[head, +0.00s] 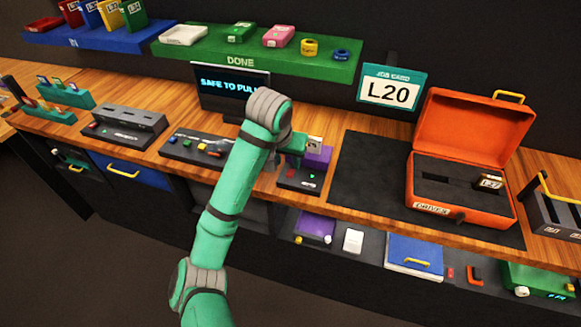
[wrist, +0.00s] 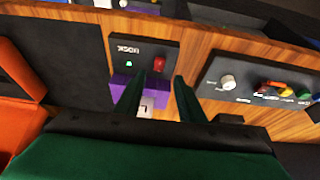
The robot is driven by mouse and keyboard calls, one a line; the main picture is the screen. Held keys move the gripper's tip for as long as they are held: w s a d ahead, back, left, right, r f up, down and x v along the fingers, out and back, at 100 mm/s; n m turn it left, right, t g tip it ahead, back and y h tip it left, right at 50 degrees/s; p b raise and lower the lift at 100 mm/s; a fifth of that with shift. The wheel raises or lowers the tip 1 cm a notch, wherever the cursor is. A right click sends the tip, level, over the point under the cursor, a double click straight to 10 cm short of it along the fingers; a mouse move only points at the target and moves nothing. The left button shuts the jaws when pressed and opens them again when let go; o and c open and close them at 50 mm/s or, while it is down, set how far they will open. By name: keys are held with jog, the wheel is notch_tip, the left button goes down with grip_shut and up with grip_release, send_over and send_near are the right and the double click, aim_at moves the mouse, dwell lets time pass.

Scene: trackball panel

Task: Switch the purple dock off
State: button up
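The purple dock (head: 318,158) stands on the wooden counter, left of the dark mat. In the wrist view its dark front panel reads DOCK, with a lit green light (wrist: 129,64) and a red switch (wrist: 159,64); its purple body (wrist: 124,86) is below. A drive with a white label (head: 314,143) sits at the purple part; its label also shows between my fingers in the wrist view. My gripper (wrist: 158,78) is open over the dock, its fingertips apart near the red switch. Whether a fingertip touches the switch cannot be told. My arm partly hides the dock's left side in the head view.
A screen (head: 232,90) reading SAFE TO PULL stands behind. A control panel (head: 190,146) with coloured buttons lies left of the dock. An open orange case (head: 462,210) with a drive stands on the mat at right. Shelves with drives are above; the mat's left part is clear.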

aim_at(291, 171)
jog(key=x, duration=0.4)
jog(key=shift+d+f, duration=0.1)
jog(key=shift+d, duration=0.1)
jog(key=shift+w+d+f, duration=0.1)
jog(key=shift+f, duration=0.05)
jog(key=shift+x, duration=0.9)
